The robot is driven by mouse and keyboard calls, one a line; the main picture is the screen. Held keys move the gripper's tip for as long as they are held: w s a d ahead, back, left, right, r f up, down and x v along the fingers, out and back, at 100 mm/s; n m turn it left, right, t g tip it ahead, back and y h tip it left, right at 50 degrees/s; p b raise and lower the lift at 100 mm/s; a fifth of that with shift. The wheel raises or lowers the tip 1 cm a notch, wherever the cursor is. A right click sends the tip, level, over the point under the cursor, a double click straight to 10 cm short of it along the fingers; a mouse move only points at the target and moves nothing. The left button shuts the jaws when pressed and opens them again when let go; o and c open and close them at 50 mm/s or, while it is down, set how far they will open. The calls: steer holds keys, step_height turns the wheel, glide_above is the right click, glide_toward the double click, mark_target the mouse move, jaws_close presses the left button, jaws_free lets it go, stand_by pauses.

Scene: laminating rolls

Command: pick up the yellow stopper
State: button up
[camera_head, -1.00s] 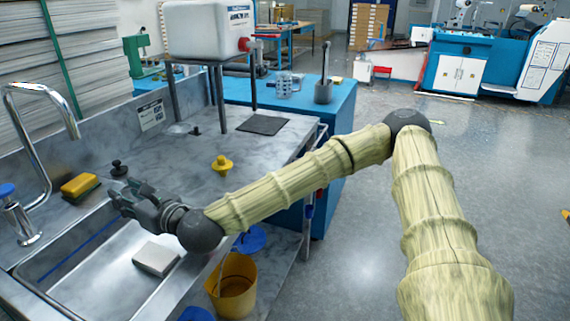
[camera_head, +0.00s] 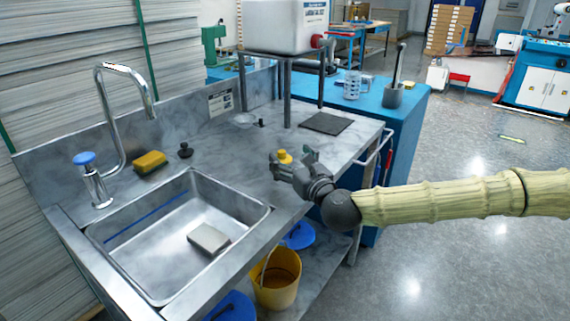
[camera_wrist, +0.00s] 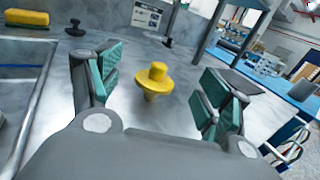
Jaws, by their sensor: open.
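The yellow stopper (camera_wrist: 155,82) stands on the grey marbled counter, with a round knob on top and a wider flange below. In the wrist view it is centred between the two teal-padded fingers of my gripper (camera_wrist: 160,92), with a gap on each side. In the head view my gripper (camera_head: 293,164) is over the counter right of the sink, and the stopper's top (camera_head: 284,156) shows between its fingers. Its lower part is hidden there by my gripper. My gripper is open and not touching the stopper, as far as I can see.
A steel sink (camera_head: 125,241) with a grey block (camera_head: 208,239) lies left. A black stopper (camera_head: 185,150) and a yellow sponge (camera_head: 150,163) are behind it. A white tank (camera_head: 285,25) stands on a metal stand behind my gripper. A dark mat (camera_head: 326,123) lies at the back right.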

mark_target(284, 153)
steer(key=shift+f+x, duration=0.1)
steer(key=shift+x, duration=1.4)
steer(key=shift+f+x, duration=0.15)
steer(key=shift+x, duration=1.35)
steer(key=shift+c, duration=0.4)
steer(key=c, duration=1.1)
